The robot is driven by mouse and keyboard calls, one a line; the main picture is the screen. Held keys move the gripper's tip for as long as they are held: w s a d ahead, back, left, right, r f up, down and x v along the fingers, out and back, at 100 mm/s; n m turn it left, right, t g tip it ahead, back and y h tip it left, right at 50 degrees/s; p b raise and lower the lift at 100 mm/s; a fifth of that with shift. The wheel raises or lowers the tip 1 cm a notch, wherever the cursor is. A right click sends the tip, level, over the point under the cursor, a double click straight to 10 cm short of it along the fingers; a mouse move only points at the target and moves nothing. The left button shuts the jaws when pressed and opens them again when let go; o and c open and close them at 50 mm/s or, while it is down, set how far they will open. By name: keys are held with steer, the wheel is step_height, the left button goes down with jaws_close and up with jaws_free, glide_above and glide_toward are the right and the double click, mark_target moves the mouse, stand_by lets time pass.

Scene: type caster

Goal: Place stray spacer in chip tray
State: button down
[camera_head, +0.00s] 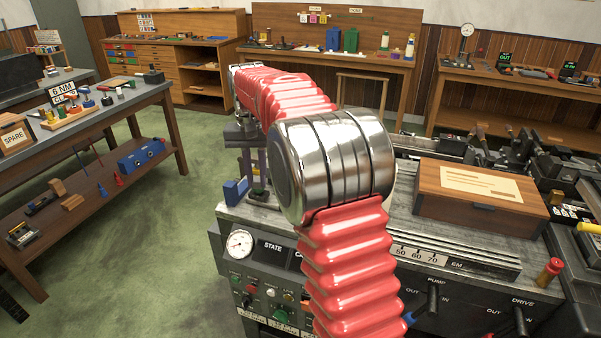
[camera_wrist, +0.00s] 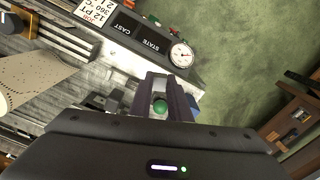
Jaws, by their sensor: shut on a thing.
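My gripper (camera_wrist: 165,95) reaches up from the bottom of the wrist view. Its dark purple-grey fingers are closed around a small piece with a rounded green end (camera_wrist: 160,106). This appears to be the spacer, but its full shape is hidden between the fingers. In the head view my gripper (camera_head: 260,185) points down over the left part of the caster top (camera_head: 225,212), partly hidden behind my red arm. I cannot pick out the chip tray with certainty in either view.
A wooden box (camera_head: 475,195) with a paper sheet stands on the caster to the right. A blue block (camera_head: 235,192) sits at its left corner. A round gauge (camera_head: 240,243) is on the front panel. Green floor (camera_head: 150,240) lies clear to the left, before a cluttered bench (camera_head: 90,115).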

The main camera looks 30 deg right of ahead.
steer(key=w+a+n, duration=0.1)
steer(key=a+n, duration=0.1)
steer(key=a, duration=0.6)
steer(key=shift+w+a, duration=0.25)
steer(key=shift+w, duration=0.05)
steer(key=shift+f, duration=0.1)
